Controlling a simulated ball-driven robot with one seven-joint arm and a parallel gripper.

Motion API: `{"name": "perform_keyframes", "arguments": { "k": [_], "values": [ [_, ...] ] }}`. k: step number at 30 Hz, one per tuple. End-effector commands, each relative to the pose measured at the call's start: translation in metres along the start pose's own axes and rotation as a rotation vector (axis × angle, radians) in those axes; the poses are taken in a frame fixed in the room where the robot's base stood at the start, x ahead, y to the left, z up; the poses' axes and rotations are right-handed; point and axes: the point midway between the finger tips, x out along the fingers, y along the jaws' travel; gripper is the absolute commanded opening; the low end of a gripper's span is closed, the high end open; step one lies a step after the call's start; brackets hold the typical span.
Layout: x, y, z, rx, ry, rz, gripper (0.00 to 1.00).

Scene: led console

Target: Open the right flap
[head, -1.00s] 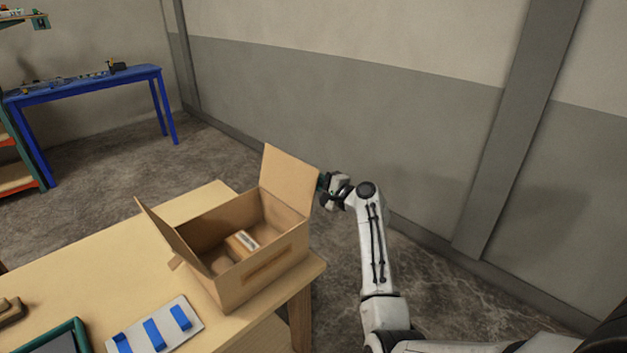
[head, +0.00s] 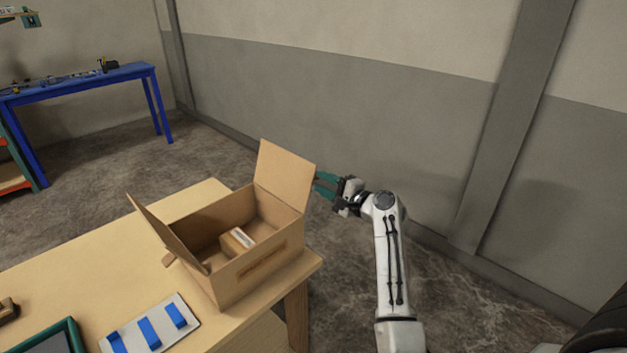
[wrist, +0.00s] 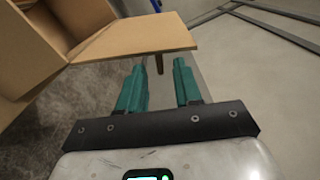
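An open cardboard box (head: 232,284) stands on the table's right end. Its right flap (head: 285,178) stands up, leaning slightly outward. Its left flap (head: 168,233) also stands up, tilted outward to the left. A small brown package with a white label (head: 237,241) lies inside. My gripper (head: 323,185), with teal fingers, is just right of the right flap, on its outer side. In the wrist view the two fingers (wrist: 160,88) are apart with nothing between them, and the right flap (wrist: 140,38) extends just beyond their tips. I cannot tell whether they touch it.
The wooden table (head: 200,197) holds a white plate with blue strips (head: 150,326) and a teal-framed item (head: 60,340) at the front. A blue table (head: 80,82) stands far left. The grey wall (head: 400,120) is behind my arm; floor lies between.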

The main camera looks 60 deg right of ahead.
Motion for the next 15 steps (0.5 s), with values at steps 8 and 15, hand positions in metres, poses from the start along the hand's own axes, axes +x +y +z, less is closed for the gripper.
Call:
{"name": "perform_keyframes", "arguments": {
  "k": [8,15],
  "values": [
    [-0.038,0.001,0.0,0.001,0.0,0.0,0.34],
    [-0.045,0.0,0.0,0.001,0.0,0.001,0.34]
  ]
}}
